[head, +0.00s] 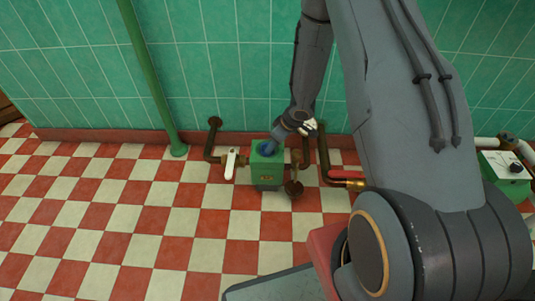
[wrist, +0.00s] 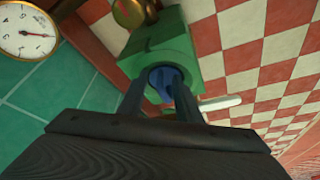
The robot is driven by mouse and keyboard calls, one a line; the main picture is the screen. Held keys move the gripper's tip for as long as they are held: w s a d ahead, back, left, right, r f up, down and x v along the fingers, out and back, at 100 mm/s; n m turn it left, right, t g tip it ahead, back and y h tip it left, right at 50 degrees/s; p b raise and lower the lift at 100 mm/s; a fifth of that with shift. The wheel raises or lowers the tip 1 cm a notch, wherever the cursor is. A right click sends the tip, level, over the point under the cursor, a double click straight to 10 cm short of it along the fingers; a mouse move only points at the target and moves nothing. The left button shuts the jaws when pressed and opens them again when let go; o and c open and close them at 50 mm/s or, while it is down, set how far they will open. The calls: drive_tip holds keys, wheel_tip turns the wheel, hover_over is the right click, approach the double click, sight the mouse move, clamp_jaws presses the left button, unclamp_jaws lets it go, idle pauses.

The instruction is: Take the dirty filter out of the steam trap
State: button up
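The steam trap is a green box (head: 266,172) standing on the floor by the wall, with pipes on both sides. It also shows in the wrist view (wrist: 185,50), with a round opening facing me. A blue piece (wrist: 166,78), seemingly the filter, sits inside that opening; its depth and dirt are hard to tell. My gripper (wrist: 160,92) points at the opening, its two dark fingers apart with the blue piece seen between them. I see no clear contact. In the head view my gripper (head: 273,141) is just above the box's top and small.
A white-handled valve (head: 230,163) is on the pipe left of the box. A green pipe (head: 150,80) rises at the left. A round gauge (wrist: 27,32) shows in the wrist view. A green-and-white device (head: 504,172) stands at the right. The checkered floor at left is clear.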

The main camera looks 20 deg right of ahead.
clamp_jaws()
drive_tip(key=shift+r, duration=0.1)
